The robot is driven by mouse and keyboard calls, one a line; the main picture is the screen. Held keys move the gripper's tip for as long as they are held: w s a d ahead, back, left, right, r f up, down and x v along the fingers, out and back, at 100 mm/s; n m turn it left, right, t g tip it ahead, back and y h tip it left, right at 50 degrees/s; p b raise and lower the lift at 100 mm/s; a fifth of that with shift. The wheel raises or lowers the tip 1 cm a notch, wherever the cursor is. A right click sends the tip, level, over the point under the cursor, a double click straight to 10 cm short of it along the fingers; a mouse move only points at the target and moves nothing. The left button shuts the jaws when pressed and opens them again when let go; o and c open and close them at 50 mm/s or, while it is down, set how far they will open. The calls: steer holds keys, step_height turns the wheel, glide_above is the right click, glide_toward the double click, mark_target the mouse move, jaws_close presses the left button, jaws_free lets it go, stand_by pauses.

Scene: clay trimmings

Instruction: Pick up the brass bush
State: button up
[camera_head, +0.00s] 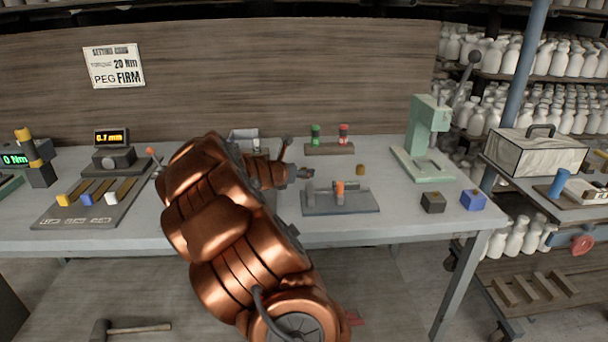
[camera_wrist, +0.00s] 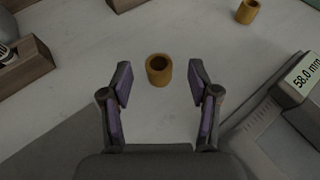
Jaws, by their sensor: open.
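A brass bush (camera_wrist: 159,71), a short hollow ring, stands upright on the bench in the wrist view. It sits a little beyond my gripper (camera_wrist: 159,84), centred between the fingers, with a gap on both sides. My gripper is open and empty. A second, similar brass ring (camera_wrist: 247,11) stands farther off at the top right of that view. In the head view one small brass piece (camera_head: 360,169) stands on the bench to the right of my gripper (camera_head: 309,173). I cannot tell which of the two rings it is; the other is not visible there.
In the wrist view a device with a 58.0 mm display (camera_wrist: 301,78) is close on the right, and a wooden block (camera_wrist: 24,68) is at left. In the head view a grey fixture (camera_head: 360,203) lies in front and a green press (camera_head: 425,143) stands at right.

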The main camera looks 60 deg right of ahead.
steer(key=x, duration=0.3)
steer(key=shift+d+f, duration=0.1)
steer(key=shift+d, duration=0.05)
jaws_close()
stand_by(0.4)
